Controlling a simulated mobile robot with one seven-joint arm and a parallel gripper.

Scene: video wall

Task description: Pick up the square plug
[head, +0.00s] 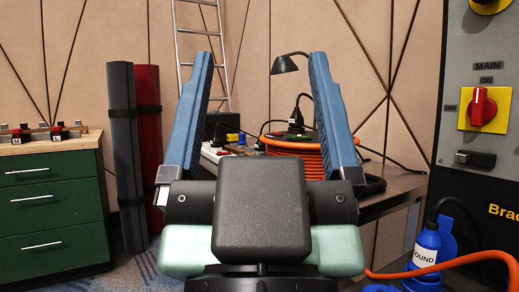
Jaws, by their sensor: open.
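My gripper (260,57) is in the middle of the head view, its two blue fingers spread wide with nothing between them. A black plug (297,115) with a cable shows beyond and between the fingers, by a coil of orange cable on the table. A blue plug (427,246) with a white label reading "OUND" stands at the lower right, with a black cable at its top. I cannot tell from this view which plug is the square one. My gripper and wrist hide part of the table.
The table (402,184) stands behind my gripper, with an orange cable coil (290,145) and a black lamp (286,64). A green drawer cabinet (50,207) is at left, beside dark and red rolls. An orange cable (460,262) crosses low right.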

